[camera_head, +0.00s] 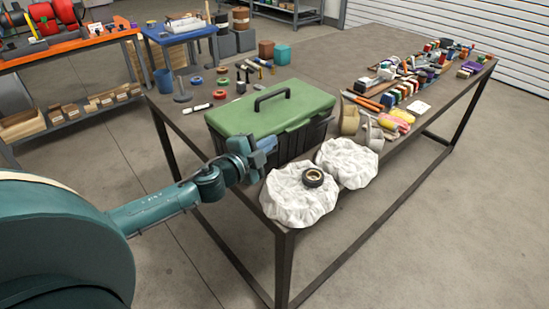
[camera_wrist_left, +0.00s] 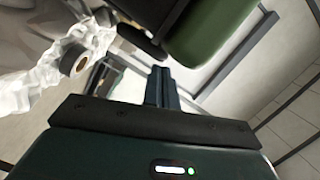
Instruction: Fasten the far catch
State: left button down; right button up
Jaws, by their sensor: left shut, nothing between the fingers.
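A toolbox with a green lid (camera_head: 270,108) and a dark body stands on the near part of the table. Its lid is down, with a black handle on top. My left gripper (camera_head: 264,146) is at the near side of the box, just below the lid edge. In the left wrist view its fingers (camera_wrist_left: 161,86) are together and empty, with the green lid (camera_wrist_left: 208,32) and a dark part of the box beyond. I cannot tell whether it touches the box. I cannot make out either catch clearly; the far one is not visible. My right gripper is not in view.
Two white crumpled bags (camera_head: 300,195) lie right of my gripper at the table's near corner, one with a dark ring (camera_head: 313,177) on it. Tape rolls and tools crowd the right side of the table (camera_head: 325,50). Small items lie left of the box.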

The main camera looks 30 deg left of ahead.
pick_arm(q)
jog(key=shift+s, duration=0.1)
jog(key=s+a+r+b, duration=0.1)
jog(key=s+b, duration=0.1)
jog(key=s, duration=1)
jog(key=shift+s+a, duration=0.4)
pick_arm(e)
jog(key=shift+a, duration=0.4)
pick_arm(q)
jog(key=shift+r, duration=0.1)
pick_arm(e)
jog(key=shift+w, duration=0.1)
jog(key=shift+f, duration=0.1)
